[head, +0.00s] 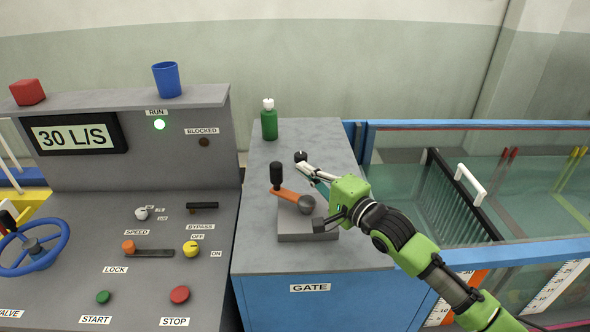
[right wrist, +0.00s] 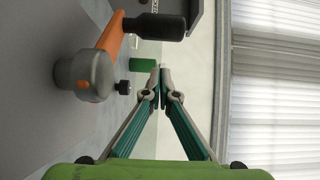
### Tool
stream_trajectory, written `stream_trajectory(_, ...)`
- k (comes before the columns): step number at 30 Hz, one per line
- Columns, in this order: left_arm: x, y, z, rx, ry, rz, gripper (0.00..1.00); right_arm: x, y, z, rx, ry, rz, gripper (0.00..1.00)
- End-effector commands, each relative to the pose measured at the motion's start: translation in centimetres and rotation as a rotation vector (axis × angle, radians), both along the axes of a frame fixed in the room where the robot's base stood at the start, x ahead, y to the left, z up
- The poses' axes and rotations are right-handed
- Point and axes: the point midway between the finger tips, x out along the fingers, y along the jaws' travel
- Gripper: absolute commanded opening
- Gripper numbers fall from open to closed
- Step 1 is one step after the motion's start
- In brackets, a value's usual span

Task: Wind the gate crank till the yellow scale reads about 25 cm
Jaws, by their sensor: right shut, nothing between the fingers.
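The gate crank has a grey hub (head: 306,204), an orange arm (head: 288,194) and an upright black handle (head: 276,174). It sits on the grey-topped GATE cabinet (head: 262,240), its arm pointing up-left. In the right wrist view the hub (right wrist: 84,75) and handle (right wrist: 155,26) are at upper left. My right gripper (head: 303,168) is shut and empty, behind the crank and to the right of the handle, apart from it. Its closed fingertips show in the right wrist view (right wrist: 161,88). No clearly yellow scale is identifiable; an orange scale (head: 466,284) stands at the tank's front, its reading illegible.
A green bottle (head: 269,122) and a small black knob (head: 300,156) stand on the cabinet behind the crank. The control console (head: 65,220) is at left, with a blue cup (head: 166,80) and red block (head: 28,92) on its shelf. The glass tank (head: 530,180) is at right.

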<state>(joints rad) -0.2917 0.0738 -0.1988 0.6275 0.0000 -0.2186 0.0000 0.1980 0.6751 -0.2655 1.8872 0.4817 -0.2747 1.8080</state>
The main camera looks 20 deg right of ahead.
Motion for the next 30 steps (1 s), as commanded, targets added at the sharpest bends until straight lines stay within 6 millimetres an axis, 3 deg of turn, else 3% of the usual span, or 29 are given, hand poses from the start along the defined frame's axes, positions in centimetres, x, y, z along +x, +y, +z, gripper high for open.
stream_trajectory(7,-1.0,0.2,1.4,0.002,0.015,-0.001,0.00,-0.4,2.7,0.0,0.003,0.004,0.001,0.00)
stream_trajectory(30,-1.4,0.6,1.9,0.008,0.020,-0.003,0.00,-0.7,4.1,0.0,0.000,0.002,0.072,0.00)
